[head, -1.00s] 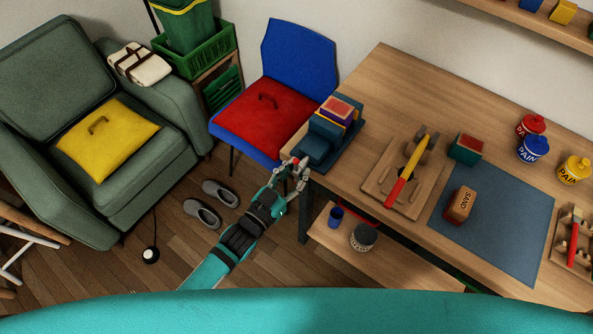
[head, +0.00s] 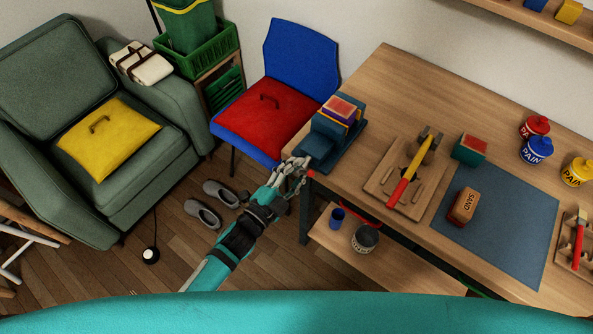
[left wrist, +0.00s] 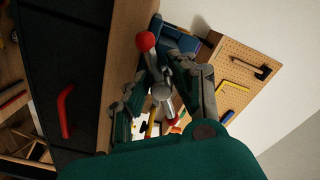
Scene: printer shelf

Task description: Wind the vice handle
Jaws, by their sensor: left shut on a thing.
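The blue vice (head: 322,140) stands at the bench's near left corner, with a red-topped, yellow-edged block (head: 340,108) at its jaws. Its handle is a metal bar with red ball ends; one ball (head: 311,173) shows beside my left gripper (head: 297,168). In the left wrist view the handle (left wrist: 158,82) runs tilted between the fingers, with a red ball (left wrist: 145,41) beyond them and another red end lower down. My left gripper (left wrist: 168,80) is shut on the handle. The fingers partly hide the bar. My right gripper is not in view.
The wooden bench (head: 400,90) holds a hammer on a wooden tray (head: 375,185), a sanding block (head: 463,207) on a blue mat (head: 500,240) and paint tins. A blue chair (head: 300,60) with a red cushion stands close left of the vice. Slippers lie on the floor.

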